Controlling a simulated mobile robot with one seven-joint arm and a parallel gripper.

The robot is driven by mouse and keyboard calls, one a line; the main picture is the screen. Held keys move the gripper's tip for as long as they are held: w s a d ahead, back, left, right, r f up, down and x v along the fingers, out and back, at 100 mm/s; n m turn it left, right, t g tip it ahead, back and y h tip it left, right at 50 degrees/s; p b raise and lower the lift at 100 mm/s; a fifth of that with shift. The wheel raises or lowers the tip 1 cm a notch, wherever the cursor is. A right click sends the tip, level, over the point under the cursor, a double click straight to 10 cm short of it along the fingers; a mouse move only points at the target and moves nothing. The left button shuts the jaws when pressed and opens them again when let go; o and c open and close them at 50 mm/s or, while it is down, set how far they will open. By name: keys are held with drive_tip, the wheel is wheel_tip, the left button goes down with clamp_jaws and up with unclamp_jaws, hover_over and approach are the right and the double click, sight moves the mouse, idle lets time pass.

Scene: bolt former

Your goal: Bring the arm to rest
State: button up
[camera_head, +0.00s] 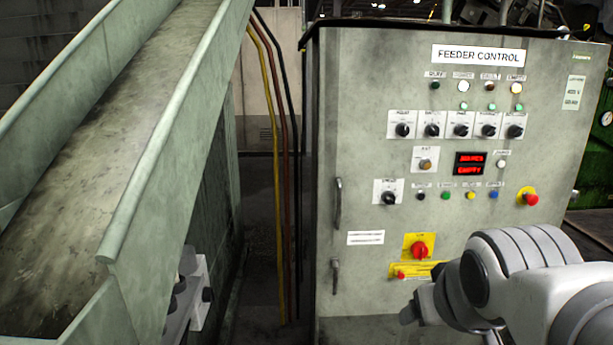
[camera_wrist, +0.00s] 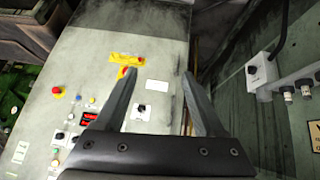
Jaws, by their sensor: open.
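My gripper (camera_wrist: 160,100) shows in the wrist view with its two dark fingers spread apart and nothing between them. Beyond the fingers is the feeder control cabinet (camera_wrist: 104,35), seen turned on its side. In the head view my white arm reaches in from the lower right, in front of the lower right part of the grey cabinet (camera_head: 360,120). The gripper's fingers are not clear in the head view. I cannot tell the exact gap between the fingers and the cabinet.
The cabinet front carries a red rotary switch (camera_head: 419,249) on a yellow plate, a red emergency stop (camera_head: 531,199), several knobs and a red display (camera_head: 470,163). A metal chute (camera_head: 120,120) slopes down at the left. Cables (camera_head: 275,170) run between chute and cabinet.

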drive_tip(key=s+a+f+g+y+p, duration=0.1)
drive_tip(key=s+a+f+g, duration=0.15)
drive_tip(key=s, duration=0.45)
wheel_tip(320, 180, up, 25)
drive_tip(key=p, duration=2.4)
drive_tip(key=shift+w+a, duration=0.15)
drive_tip(key=shift+w, duration=0.15)
drive_tip(key=shift+w+f+t, duration=0.1)
drive_tip(key=shift+t, duration=0.15)
